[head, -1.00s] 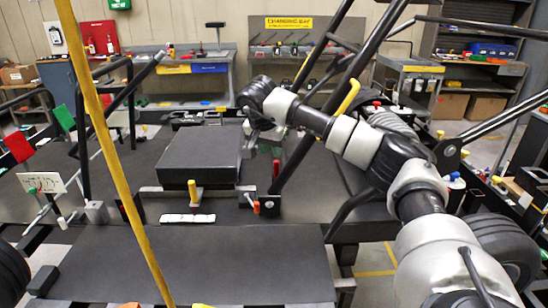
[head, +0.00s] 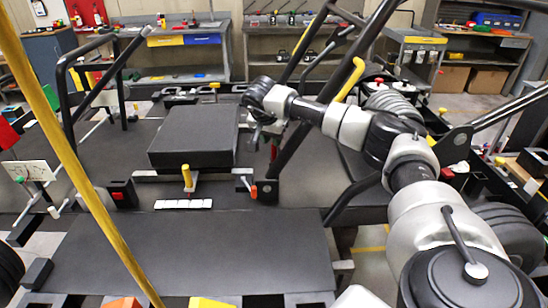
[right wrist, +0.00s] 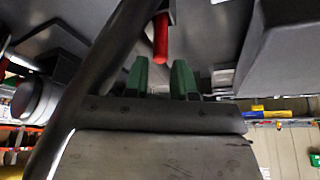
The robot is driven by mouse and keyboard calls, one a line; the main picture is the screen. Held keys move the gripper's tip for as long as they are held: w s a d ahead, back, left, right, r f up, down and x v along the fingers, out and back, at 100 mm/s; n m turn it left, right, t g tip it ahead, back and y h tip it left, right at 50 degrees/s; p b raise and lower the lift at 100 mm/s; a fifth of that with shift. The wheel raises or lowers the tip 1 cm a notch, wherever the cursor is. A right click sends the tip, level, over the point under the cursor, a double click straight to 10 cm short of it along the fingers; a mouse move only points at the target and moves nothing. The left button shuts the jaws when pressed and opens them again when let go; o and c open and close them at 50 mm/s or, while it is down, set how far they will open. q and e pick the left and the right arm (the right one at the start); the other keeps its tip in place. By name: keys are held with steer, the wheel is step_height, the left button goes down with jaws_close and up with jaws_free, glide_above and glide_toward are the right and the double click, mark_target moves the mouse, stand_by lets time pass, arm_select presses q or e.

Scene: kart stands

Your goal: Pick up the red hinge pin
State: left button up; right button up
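The red hinge pin (right wrist: 161,38) shows in the right wrist view as a short red rod. It lies beyond the gap between the green fingertips and appears clear of both. My right gripper (right wrist: 160,72) is open, with nothing between its fingers. In the head view my right gripper (head: 257,136) is at the right edge of the black box on the kart, near the slanted dark bars. My left gripper is in neither view.
The black box (head: 195,135) sits on the kart deck (head: 190,250). A clamp with an orange-red tip (head: 254,191) and a yellow-handled clamp (head: 186,176) stand in front of it. A yellow pole (head: 75,170) crosses the left side. A dark tube passes close beside the gripper in the wrist view.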

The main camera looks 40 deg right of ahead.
steer(key=shift+x, duration=1.25)
jaws_close()
steer(key=shift+r, duration=0.1)
